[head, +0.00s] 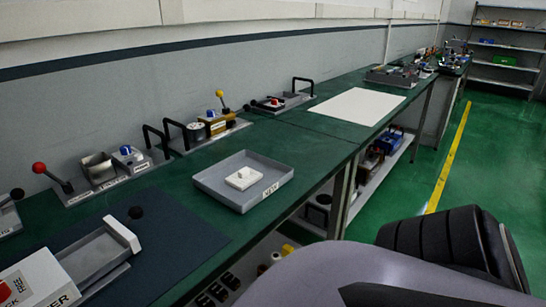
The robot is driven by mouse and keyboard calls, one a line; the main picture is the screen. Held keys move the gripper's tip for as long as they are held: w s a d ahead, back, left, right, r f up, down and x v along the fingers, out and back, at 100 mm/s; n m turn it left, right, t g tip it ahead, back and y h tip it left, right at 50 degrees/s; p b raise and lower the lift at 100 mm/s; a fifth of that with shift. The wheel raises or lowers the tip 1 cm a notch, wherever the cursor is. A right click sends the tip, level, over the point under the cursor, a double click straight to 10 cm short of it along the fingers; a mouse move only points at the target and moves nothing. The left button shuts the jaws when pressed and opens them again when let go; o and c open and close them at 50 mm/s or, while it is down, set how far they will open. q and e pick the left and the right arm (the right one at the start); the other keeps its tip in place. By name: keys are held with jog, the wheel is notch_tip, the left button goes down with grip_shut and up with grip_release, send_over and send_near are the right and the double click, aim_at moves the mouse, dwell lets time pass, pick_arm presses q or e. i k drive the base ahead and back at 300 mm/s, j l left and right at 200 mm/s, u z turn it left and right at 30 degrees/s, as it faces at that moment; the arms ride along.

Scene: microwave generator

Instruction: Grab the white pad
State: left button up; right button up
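A small white pad-like block (243,179) with a raised bump on top lies inside a shallow grey tray (207,187), near its middle. The tray sits on the green workbench close to its front edge and has a label on its front wall. A larger flat white sheet (358,106) lies farther along the bench. Neither of my grippers shows in the head view, and nothing touches the small white block.
Fixtures with levers and black handles line the wall side, including a red-knobbed lever (39,168). A grey sliding device (95,255) and a white labelled box (38,280) stand at lower left. Bare green bench (320,146) lies between tray and sheet.

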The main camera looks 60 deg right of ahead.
aim_at(241, 180)
jog(key=z, duration=1.7)
jog(key=i+l+u, duration=0.15)
jog(key=l, duration=0.2)
jog(key=i+l+u, duration=0.15)
jog(key=l, duration=0.2)
jog(key=i+l+u, duration=0.15)
jog(key=l, duration=0.2)
